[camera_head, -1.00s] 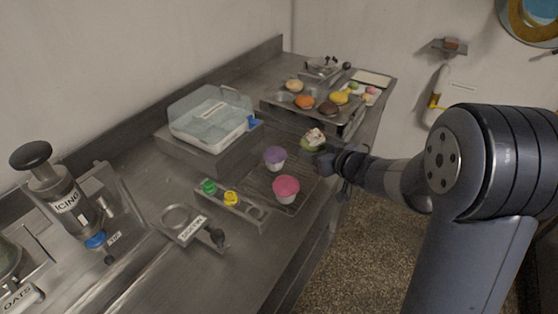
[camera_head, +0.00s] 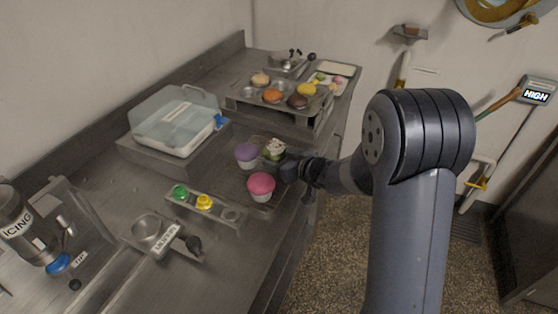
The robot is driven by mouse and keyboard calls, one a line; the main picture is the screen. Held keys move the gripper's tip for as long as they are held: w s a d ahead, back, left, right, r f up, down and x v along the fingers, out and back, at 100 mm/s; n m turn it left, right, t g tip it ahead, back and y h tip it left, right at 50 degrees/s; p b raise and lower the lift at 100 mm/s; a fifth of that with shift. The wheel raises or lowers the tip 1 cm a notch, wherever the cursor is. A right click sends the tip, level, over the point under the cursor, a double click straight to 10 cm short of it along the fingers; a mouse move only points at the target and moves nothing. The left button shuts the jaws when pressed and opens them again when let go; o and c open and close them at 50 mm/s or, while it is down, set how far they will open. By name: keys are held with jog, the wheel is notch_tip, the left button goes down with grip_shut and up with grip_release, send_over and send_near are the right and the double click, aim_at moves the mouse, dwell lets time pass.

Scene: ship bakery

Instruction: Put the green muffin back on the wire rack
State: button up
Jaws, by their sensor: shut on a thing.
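The green muffin (camera_head: 273,150) has a pale, decorated top and sits at the tip of my gripper (camera_head: 288,167). My gripper reaches in from the right and is shut on the muffin; the fingers themselves are mostly hidden. The muffin appears over the right back part of the wire rack (camera_head: 236,187); I cannot tell whether it touches the rack. A purple muffin (camera_head: 247,155) stands on the rack just left of it. A pink muffin (camera_head: 261,186) stands in front, close to the gripper.
A clear-lidded box (camera_head: 177,120) is at the left. A holder with green and yellow caps (camera_head: 204,203) lies in front of the rack. The counter's right edge is under my arm.

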jog(key=shift+f, duration=0.2)
jog(key=o, duration=0.8)
jog(key=shift+r, duration=0.15)
jog(key=shift+s+d+r, duration=0.1)
jog(key=shift+d+r, duration=0.05)
jog(key=shift+r, duration=0.05)
jog(key=v, duration=1.1)
jog(key=shift+s+d, duration=0.15)
jog(key=shift+s, duration=0.1)
